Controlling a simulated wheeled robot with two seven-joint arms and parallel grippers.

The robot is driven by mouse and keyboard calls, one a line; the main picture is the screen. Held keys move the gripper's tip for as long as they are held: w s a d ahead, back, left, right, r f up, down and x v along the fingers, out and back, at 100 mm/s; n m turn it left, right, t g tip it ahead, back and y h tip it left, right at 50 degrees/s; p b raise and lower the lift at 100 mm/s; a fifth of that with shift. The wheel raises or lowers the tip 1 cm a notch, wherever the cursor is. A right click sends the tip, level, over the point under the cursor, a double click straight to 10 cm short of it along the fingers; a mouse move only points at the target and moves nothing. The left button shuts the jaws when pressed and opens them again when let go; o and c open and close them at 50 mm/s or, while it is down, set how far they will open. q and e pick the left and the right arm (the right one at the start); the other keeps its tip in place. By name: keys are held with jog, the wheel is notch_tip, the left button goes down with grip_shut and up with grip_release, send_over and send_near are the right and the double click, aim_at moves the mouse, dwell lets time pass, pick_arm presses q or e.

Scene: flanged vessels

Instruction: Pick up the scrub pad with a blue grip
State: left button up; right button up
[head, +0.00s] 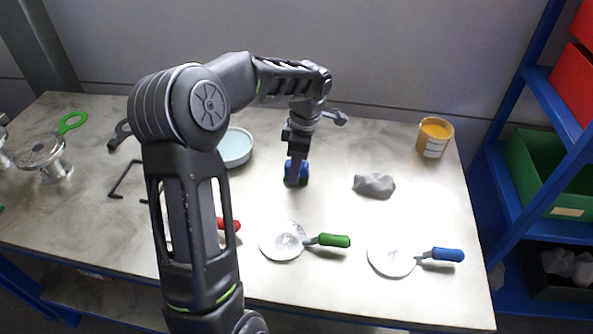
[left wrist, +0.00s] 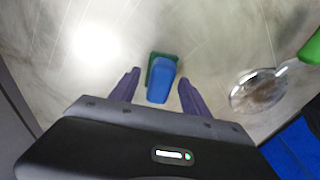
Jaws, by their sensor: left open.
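The scrub pad with a blue grip (left wrist: 161,80) lies on the table; its blue grip is up and its dark green pad shows around the far edge in the left wrist view. In the head view the scrub pad (head: 297,173) is partly hidden by my left gripper (head: 294,152), which points down at it. In the left wrist view my left gripper (left wrist: 157,88) is open, with one purple finger on each side of the blue grip and a gap on both sides. My right gripper is not in view.
On the table (head: 330,215) are a green-handled tool (head: 333,240), a blue-handled tool (head: 447,254), a grey lump (head: 374,185), a yellow jar (head: 434,138) and a pale blue dish (head: 236,146). A flanged vessel (head: 42,152) stands at the left. A blue shelf frame (head: 520,145) is at the right.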

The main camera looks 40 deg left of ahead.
pick_arm(q)
jog(key=shift+c, duration=0.4)
grip_shut()
notch_tip(320, 180, up, 10)
jog(key=shift+r+b, duration=0.1)
jog(key=shift+b, duration=0.25)
dwell(0.4)
dwell(0.3)
jog(key=c, duration=0.5)
grip_release()
grip_shut()
